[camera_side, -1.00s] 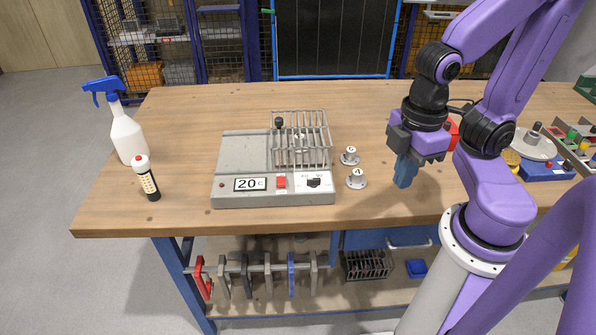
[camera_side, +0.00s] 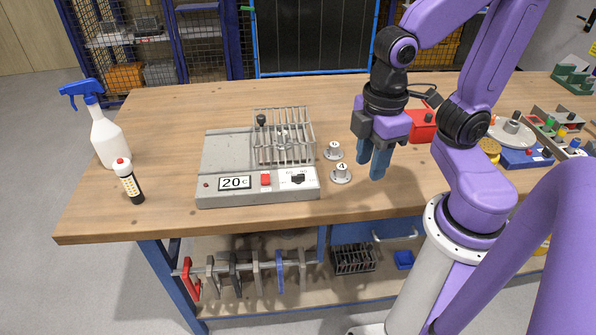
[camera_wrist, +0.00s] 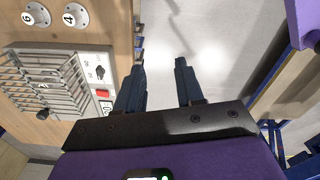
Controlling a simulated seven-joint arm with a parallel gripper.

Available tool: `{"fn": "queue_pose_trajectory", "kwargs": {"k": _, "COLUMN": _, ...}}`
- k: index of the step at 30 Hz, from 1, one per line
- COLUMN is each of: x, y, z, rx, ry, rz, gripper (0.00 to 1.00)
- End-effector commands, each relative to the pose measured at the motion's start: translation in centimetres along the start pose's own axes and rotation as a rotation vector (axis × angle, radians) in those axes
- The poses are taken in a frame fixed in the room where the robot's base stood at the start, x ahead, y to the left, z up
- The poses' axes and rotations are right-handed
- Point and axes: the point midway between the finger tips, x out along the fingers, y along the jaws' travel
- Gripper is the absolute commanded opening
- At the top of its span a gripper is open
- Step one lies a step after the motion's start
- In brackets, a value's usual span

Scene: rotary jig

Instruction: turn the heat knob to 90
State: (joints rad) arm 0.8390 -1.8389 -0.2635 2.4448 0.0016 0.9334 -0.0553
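The heat knob (camera_side: 298,179) is a small black knob on a white panel at the front right of a grey heater box (camera_side: 225,158). Small scale marks surround it, too small to read. The display (camera_side: 235,183) reads 20 °C. A red switch (camera_side: 266,180) sits left of the knob. My gripper (camera_side: 371,170) is in the air to the right of the box, apart from the knob, fingers pointing down. In the wrist view my gripper (camera_wrist: 160,66) is open and empty. The knob also shows there (camera_wrist: 100,72), left of the fingers.
Two numbered round pieces, one upper (camera_side: 333,151) and one lower (camera_side: 340,173), stand between the box and my gripper. A wire rack (camera_side: 284,137) with a black-knobbed lever sits on the box. A spray bottle (camera_side: 106,137) and a small bottle (camera_side: 129,181) stand left.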

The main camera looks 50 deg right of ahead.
Motion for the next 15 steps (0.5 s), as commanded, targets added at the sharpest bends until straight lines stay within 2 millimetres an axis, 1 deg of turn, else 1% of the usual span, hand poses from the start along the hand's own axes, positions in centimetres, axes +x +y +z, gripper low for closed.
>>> {"fn": "queue_pose_trajectory", "kwargs": {"k": 1, "x": -0.2, "y": 1.0, "z": -0.9, "rx": 0.021, "ry": -0.002, "rz": 0.001, "gripper": 0.37}}
{"fn": "queue_pose_trajectory", "kwargs": {"k": 6, "x": -0.9, "y": 4.4, "z": -3.4, "rx": 0.081, "ry": -0.009, "rz": 0.004, "gripper": 0.37}}
{"fn": "queue_pose_trajectory", "kwargs": {"k": 11, "x": -1.4, "y": 7.9, "z": -5.2, "rx": 0.137, "ry": -0.015, "rz": 0.005, "gripper": 0.37}}
{"fn": "queue_pose_trajectory", "kwargs": {"k": 15, "x": -1.9, "y": 11.1, "z": -6.3, "rx": 0.186, "ry": -0.020, "rz": 0.005, "gripper": 0.37}}
